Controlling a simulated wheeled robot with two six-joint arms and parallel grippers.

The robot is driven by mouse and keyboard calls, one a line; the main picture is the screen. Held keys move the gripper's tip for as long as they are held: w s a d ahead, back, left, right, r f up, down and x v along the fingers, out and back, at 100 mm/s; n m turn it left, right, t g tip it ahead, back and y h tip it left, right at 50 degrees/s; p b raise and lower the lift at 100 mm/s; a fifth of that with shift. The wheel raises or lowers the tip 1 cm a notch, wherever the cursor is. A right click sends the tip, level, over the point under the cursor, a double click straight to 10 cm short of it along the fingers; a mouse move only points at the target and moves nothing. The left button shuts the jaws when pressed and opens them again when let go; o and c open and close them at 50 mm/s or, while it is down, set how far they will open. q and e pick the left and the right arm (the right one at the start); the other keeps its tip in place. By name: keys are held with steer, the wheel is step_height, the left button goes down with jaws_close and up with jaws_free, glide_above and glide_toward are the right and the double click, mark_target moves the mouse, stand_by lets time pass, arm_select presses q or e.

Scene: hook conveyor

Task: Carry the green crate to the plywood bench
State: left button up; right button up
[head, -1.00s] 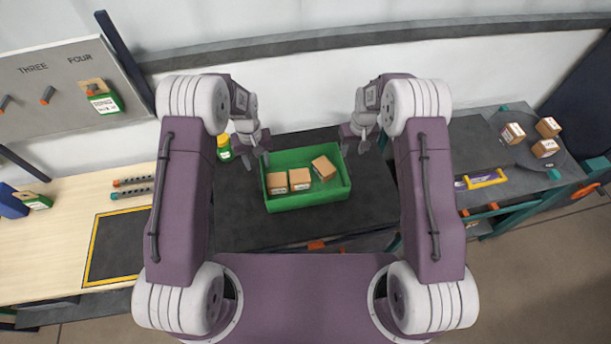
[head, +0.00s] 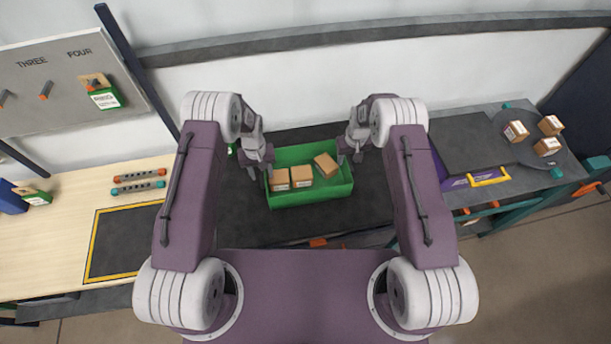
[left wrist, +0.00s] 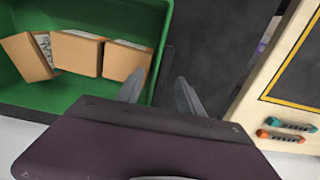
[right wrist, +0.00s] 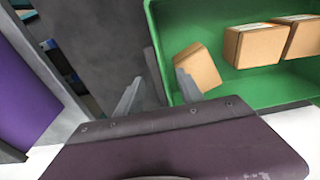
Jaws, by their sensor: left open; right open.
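The green crate (head: 310,195) sits on a dark grey table in front of me and holds several brown cardboard boxes (head: 302,175). My left gripper (head: 257,172) is open at the crate's left end wall; in the left wrist view its fingers (left wrist: 160,95) are on either side of the wall's line. My right gripper (head: 350,158) is open at the crate's right end; in the right wrist view its fingers (right wrist: 157,85) stand around the crate's end wall line. Whether the fingers touch the crate I cannot tell. The plywood bench (head: 65,215) is at the left.
The bench has a dark mat with a yellow border (head: 125,245) and two grey rods with coloured ends (head: 138,181). A pegboard (head: 65,80) stands behind it.

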arm_select(q)
jaws_close()
arm_select(e)
steer(key=shift+d, duration=0.1)
jaws_close()
arm_select(q)
steer(key=shift+r, duration=0.1)
arm_select(e)
steer(key=shift+r, duration=0.1)
stand_by(0.8)
